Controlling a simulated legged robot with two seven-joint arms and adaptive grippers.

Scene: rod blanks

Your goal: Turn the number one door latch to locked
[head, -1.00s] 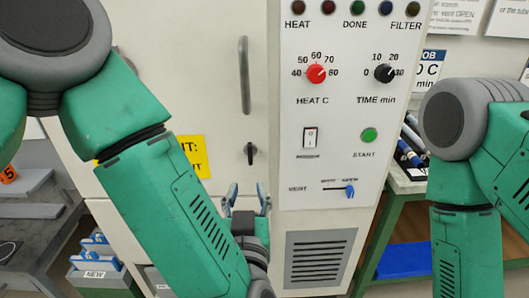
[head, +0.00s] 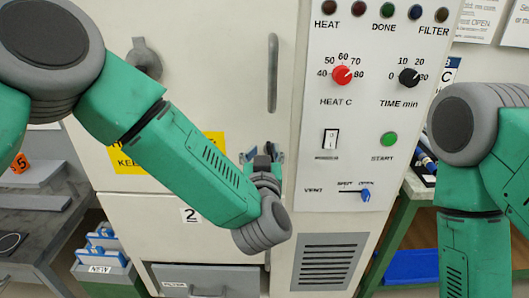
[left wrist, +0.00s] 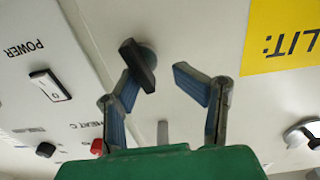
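The door latch is a small dark knob on the pale upper cabinet door (head: 215,85), below the long grey handle (head: 272,75). In the head view it is mostly lost behind my left gripper (head: 262,158). The left wrist view shows the black latch (left wrist: 138,65) slanted on its round base. My left gripper (left wrist: 155,85) is open there, with the latch at the tip of the left-hand blue finger and a gap to the other finger. I cannot tell if that finger touches it. My right gripper is out of view.
The control panel (head: 360,130) stands right of the door, with a red heat knob (head: 342,75), power switch (head: 330,138) and blue vent slider (head: 365,195). A yellow sign (head: 125,160) is left. A lower door carries a "2" label (head: 190,215). A grey fitting (head: 143,58) sticks out upper left.

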